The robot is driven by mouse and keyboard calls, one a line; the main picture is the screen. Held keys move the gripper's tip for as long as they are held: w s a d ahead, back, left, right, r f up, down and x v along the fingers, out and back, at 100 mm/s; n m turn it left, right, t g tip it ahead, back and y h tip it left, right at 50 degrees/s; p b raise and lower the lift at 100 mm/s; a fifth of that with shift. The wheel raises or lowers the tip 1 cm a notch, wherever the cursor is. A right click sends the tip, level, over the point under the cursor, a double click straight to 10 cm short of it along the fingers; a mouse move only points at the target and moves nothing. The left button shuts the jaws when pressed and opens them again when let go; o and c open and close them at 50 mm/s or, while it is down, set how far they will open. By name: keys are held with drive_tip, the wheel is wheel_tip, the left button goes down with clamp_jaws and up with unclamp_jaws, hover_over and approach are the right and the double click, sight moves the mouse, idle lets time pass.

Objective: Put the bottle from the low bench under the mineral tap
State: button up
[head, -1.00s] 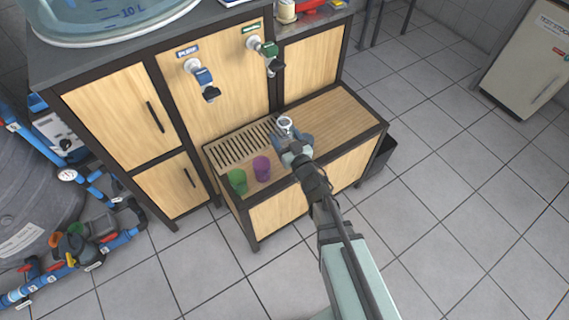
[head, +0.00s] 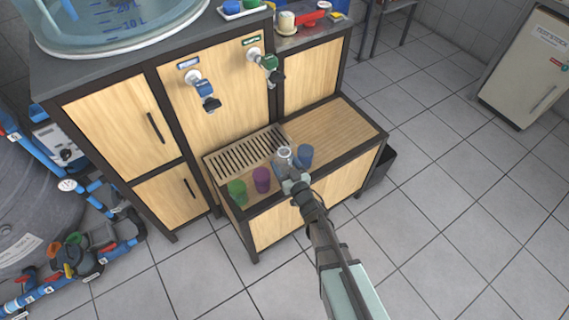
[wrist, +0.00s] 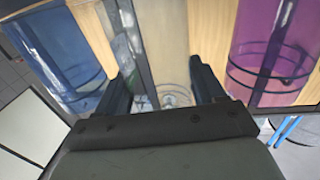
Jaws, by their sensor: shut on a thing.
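The clear bottle with a pale round top (head: 285,153) is at the low bench (head: 335,128), between the purple and blue cups. My gripper (head: 290,172) is shut on it from the front side. In the wrist view the clear bottle (wrist: 165,55) shows between my two fingers (wrist: 168,92). I cannot tell whether its base touches the bench. The mineral tap (head: 267,62), with a green body and green label, is on the cabinet front above and left of the bottle. The slotted drip grate (head: 240,152) lies below the taps.
A purple cup (head: 261,180) and a green cup (head: 237,192) stand left of the bottle. A blue cup (head: 305,155) stands close on its right. The blue tap (head: 204,88) is left of the mineral tap. The bench's right part is clear.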

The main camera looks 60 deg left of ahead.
drive_tip(key=shift+f, duration=0.25)
drive_tip(key=o, duration=1)
